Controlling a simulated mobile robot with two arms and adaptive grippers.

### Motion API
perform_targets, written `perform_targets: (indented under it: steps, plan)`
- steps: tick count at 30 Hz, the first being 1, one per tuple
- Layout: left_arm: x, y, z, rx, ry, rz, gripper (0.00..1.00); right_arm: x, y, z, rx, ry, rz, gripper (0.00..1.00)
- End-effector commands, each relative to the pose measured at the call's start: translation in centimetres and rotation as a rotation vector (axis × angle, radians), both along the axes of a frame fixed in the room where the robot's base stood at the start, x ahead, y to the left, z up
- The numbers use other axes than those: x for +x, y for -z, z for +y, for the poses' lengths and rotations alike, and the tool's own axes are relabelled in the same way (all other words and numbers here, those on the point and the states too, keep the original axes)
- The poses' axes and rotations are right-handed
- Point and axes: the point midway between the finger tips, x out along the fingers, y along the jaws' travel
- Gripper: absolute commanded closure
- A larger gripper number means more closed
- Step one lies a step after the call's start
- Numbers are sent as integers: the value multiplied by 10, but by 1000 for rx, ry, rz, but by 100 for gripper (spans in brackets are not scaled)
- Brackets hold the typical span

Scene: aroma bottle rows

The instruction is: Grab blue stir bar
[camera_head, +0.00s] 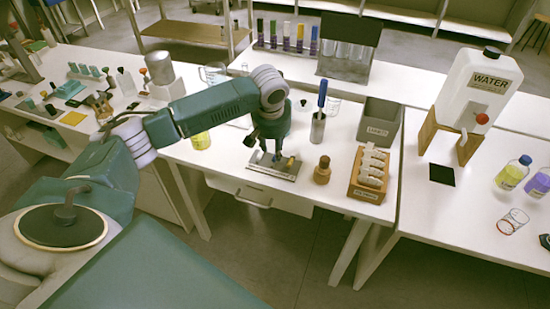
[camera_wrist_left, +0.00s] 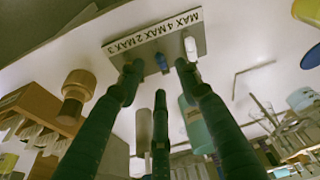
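A small grey metal plate (camera_head: 286,174) lies near the front edge of the middle table. In the left wrist view the plate (camera_wrist_left: 142,52) carries a label strip with MAX lettering. The blue stir bar (camera_wrist_left: 162,62) lies on it, with a white stir bar (camera_wrist_left: 190,48) to its right. My left gripper (camera_head: 266,148) is just above the plate, pointing down. In the left wrist view its fingers (camera_wrist_left: 158,74) are spread apart, with the blue bar between and beyond the two front tips. Nothing is seen gripped. The gripper partly hides the plate in the head view. My right gripper is not seen.
A brown bottle (camera_head: 322,170) and a wooden rack (camera_head: 366,194) stand right of the plate. A metal cup (camera_head: 318,128) holding a blue-handled tool stands behind it. A grey bin (camera_head: 379,121) and the water tank (camera_head: 476,90) are farther right. The table's front edge is close.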

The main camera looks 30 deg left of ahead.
Motion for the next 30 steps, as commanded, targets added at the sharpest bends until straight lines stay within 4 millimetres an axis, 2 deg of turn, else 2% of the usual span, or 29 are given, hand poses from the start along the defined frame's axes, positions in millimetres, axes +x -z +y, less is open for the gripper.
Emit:
perform_targets:
  steps: [5, 12, 21, 26, 30]
  plan:
    - [4, 14, 3, 1, -1, 2, 65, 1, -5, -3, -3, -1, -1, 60]
    - [14, 47, 8, 1, 1, 1, 65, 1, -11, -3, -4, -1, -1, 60]
    - [15, 53, 9, 1, 2, -2, 65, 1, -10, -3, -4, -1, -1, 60]
    - [15, 52, 9, 1, 2, -2, 97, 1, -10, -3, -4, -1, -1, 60]
    - [15, 52, 9, 1, 2, -2, 98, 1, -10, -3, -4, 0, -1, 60]
